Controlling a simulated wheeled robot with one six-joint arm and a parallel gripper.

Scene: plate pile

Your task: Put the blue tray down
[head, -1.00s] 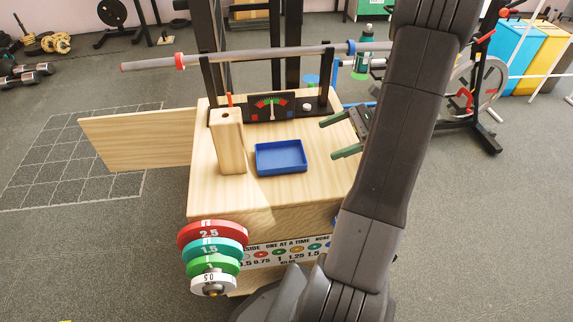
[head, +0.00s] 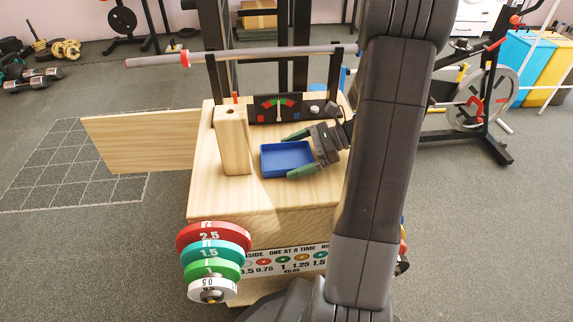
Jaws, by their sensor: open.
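The blue tray (head: 280,158) lies flat on the wooden table top (head: 250,195) and is empty as far as it shows. My gripper (head: 294,154) is at the tray's right end, its green-tipped fingers spread apart, one near the far right corner and one near the front right corner. The fingers overlap the tray's right part in the picture. I cannot tell whether they touch it.
A wooden post (head: 233,142) stands just left of the tray. A dial panel (head: 280,107) and a bar (head: 250,53) on black uprights are behind. Coloured weight plates (head: 214,237) hang at the front left. The table top's front is clear.

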